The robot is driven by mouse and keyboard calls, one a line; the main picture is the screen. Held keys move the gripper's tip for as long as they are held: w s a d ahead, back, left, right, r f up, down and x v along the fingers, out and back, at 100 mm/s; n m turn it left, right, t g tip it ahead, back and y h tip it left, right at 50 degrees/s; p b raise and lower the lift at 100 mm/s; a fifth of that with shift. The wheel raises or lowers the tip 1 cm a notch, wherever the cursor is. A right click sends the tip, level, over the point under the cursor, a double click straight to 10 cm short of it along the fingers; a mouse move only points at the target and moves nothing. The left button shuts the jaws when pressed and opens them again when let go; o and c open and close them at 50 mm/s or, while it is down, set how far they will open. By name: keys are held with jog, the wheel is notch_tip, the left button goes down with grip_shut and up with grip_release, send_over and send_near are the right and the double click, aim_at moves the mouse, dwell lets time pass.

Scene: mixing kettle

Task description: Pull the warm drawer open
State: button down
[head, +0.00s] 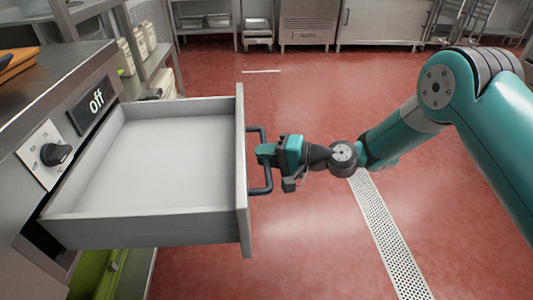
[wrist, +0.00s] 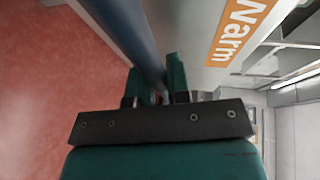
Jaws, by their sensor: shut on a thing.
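The warm drawer (head: 160,160) is pulled well out of the counter at the left in the head view, and its grey inside is empty. Its dark bar handle (head: 264,185) is on the front panel, facing right. My gripper (head: 266,153) is shut on the handle. In the wrist view the two green fingers (wrist: 165,85) sit on either side of the handle bar (wrist: 130,30). The drawer front (wrist: 190,50) there bears an orange label (wrist: 238,30) reading "Warm". The fingertips are partly hidden behind the handle.
Green items (head: 95,272) lie below the drawer. A drain grate (head: 388,235) crosses the red floor, which is otherwise open. Steel cabinets (head: 385,24) stand at the back.

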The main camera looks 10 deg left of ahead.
jog(key=shift+s, duration=0.15)
jog(key=c, duration=1.1)
grip_release()
jog(key=p+v, duration=0.2)
jog(key=v, duration=1.5)
jog(key=shift+d, duration=0.2)
